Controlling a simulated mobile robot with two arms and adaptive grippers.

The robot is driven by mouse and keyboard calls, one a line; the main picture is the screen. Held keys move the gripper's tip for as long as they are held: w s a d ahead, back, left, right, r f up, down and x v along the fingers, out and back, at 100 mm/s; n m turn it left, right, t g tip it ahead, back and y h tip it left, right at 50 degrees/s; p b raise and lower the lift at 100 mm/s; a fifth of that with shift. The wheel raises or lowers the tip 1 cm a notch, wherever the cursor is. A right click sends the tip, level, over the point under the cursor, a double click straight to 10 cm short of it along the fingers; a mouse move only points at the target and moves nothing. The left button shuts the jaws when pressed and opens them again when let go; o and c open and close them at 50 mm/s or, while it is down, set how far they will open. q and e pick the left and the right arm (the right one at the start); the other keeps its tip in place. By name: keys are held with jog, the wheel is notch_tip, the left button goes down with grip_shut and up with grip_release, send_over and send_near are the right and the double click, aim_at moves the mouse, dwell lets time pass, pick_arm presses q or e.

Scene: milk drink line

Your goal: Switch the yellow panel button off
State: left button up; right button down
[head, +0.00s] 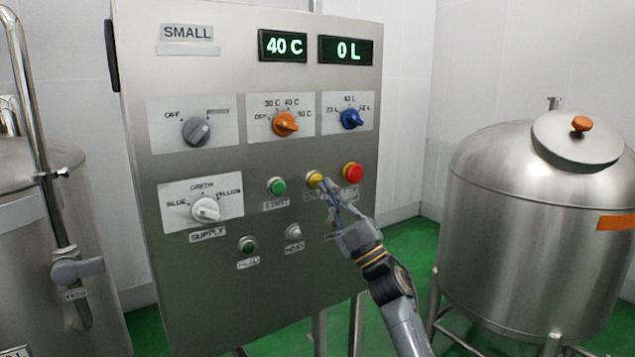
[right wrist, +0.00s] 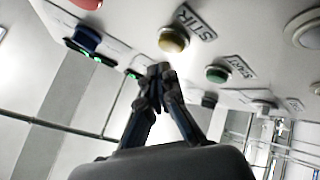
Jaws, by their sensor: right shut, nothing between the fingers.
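The yellow button (head: 315,179) sits on the steel panel (head: 225,90), between a green button (head: 276,186) and a red button (head: 353,172). Its label reads STIR in the right wrist view, where the yellow button (right wrist: 173,39) also shows. My right gripper (head: 328,185) is shut and empty, with its fingertips close to the yellow button, at its lower right in the head view. In the right wrist view a small gap shows between the right gripper's tips (right wrist: 159,70) and the button. I cannot tell whether the button is lit. My left gripper is not in view.
The panel carries grey (head: 196,131), orange (head: 286,123), blue (head: 351,118) and white (head: 205,209) knobs, and displays reading 40 C (head: 283,46) and 0 L (head: 345,50). Steel tanks stand at the right (head: 540,230) and left (head: 30,250). My right forearm covers part of the lower right panel.

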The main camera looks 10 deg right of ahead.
jog(key=shift+s+d+p, duration=0.35)
jog(key=shift+s+p, duration=0.05)
jog(key=shift+s, duration=0.5)
jog(key=shift+s+d+p, duration=0.3)
jog(key=shift+s+p, duration=0.05)
jog(key=shift+s, duration=0.6)
jog(key=shift+s+d+p, duration=0.35)
jog(key=shift+s+p, duration=0.05)
jog(key=shift+s, duration=0.5)
